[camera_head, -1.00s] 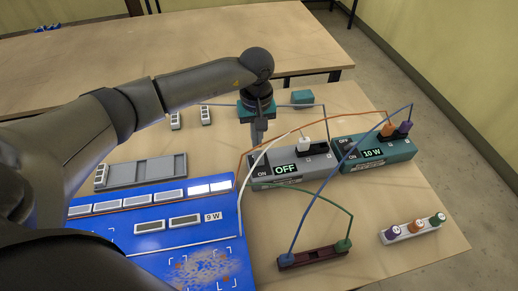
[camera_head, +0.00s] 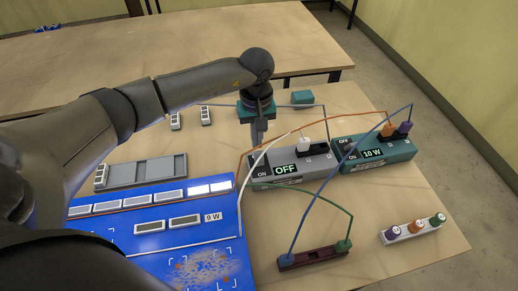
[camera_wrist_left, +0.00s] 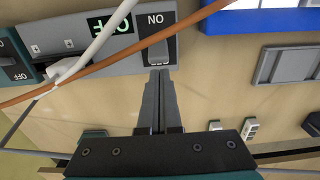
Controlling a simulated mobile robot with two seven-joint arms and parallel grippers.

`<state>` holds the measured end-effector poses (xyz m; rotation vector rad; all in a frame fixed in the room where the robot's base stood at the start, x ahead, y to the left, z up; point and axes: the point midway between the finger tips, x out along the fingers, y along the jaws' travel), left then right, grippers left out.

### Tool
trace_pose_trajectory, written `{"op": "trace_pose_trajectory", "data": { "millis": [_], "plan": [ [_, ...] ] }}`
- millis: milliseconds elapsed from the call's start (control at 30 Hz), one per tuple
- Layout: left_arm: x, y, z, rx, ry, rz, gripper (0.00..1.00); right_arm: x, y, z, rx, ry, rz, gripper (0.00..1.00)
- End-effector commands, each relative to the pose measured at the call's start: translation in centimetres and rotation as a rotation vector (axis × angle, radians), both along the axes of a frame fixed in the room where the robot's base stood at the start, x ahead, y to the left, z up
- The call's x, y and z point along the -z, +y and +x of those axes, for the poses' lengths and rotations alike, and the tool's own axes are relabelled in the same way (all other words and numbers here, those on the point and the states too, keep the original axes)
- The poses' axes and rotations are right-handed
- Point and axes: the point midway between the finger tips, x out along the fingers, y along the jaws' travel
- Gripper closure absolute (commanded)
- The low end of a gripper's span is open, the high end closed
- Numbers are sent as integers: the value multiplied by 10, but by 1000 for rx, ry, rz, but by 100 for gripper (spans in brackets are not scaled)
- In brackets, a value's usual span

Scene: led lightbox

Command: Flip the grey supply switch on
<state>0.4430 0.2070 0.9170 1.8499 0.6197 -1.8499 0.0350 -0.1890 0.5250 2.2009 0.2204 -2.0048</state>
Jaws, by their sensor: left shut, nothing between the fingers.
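The grey supply box (camera_head: 297,174) stands on the table, and its display (camera_head: 284,169) reads OFF. Its grey switch (camera_head: 259,160) is at the left end, with the ON label on the near side; the gripper and wires partly cover that end. In the left wrist view the switch (camera_wrist_left: 160,48) appears upside down beside the ON marking. My left gripper (camera_head: 257,141) is shut and empty, pointing down at the switch's far end. In the left wrist view its fingertips (camera_wrist_left: 159,72) are right at the switch's edge; I cannot tell whether they touch. My right gripper is not in view.
A teal box (camera_head: 378,154) reading 10 W stands to the right. White, orange, blue and green wires loop over the boxes. A blue board (camera_head: 190,240) lies at front left, a grey tray (camera_head: 145,172) behind it. A plug holder (camera_head: 411,231) sits at front right.

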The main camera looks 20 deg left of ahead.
Motion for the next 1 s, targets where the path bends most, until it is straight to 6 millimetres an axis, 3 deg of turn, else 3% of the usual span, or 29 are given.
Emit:
{"op": "trace_pose_trajectory", "data": {
  "millis": [500, 1000],
  "plan": [
    [0, 0, -1, 0, 0, 0, 100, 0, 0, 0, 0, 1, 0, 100],
    [0, -14, -19, 0, 1, 1, 100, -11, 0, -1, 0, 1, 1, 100]
  ]
}}
